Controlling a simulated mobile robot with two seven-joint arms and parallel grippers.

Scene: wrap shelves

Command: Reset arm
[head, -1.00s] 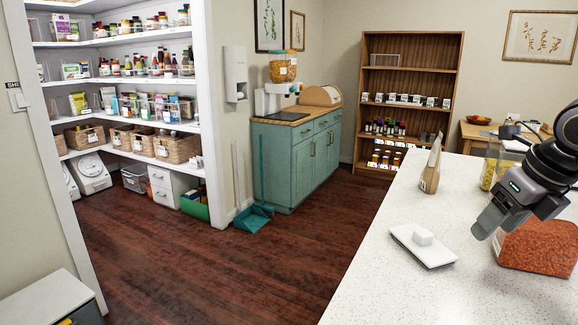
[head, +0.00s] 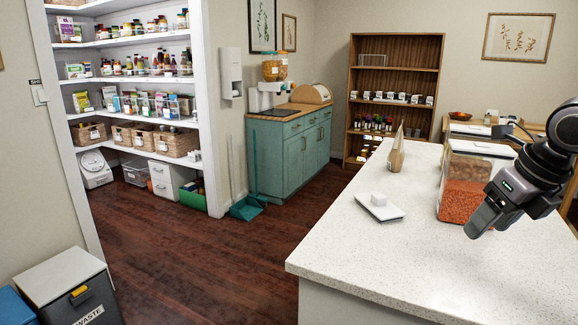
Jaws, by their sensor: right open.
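My right gripper (head: 480,222) comes in from the right edge and hangs over the white speckled counter (head: 350,255). It is open, and I see nothing between its fingers. It is in front of a clear container (head: 455,200) filled with orange-red grains and partly covers its right side. My left gripper is not in view.
A waste bin (head: 65,275) stands at lower left. Pantry shelves, a teal cabinet (head: 283,165) and a wooden bookcase stand behind.

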